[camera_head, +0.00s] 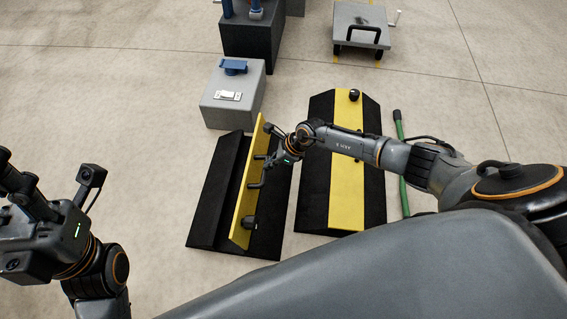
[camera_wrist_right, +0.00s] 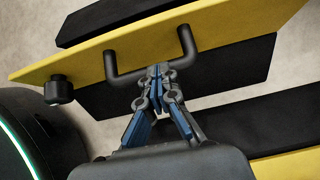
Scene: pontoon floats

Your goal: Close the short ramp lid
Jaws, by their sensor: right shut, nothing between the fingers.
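The short ramp (camera_head: 212,200) is the black block left of centre in the head view. Its yellow lid (camera_head: 243,205) stands up steeply, open on its hinge side, with a black handle (camera_head: 254,187) on its right face. In the right wrist view the yellow lid (camera_wrist_right: 140,45) crosses the top, with the U-shaped handle (camera_wrist_right: 128,78) below. My right gripper (camera_head: 270,160) is beside the lid's right face. In the wrist view its fingertips (camera_wrist_right: 158,70) are together at the handle bar, empty; contact is unclear. My left gripper (camera_head: 18,180) is at the left edge, partly cut off.
A longer ramp (camera_head: 315,180) with its yellow lid (camera_head: 347,190) lying flat is to the right, under my right arm. A grey box (camera_head: 222,112) stands behind the short ramp. A green pole (camera_head: 400,150) lies right. Floor left of the short ramp is clear.

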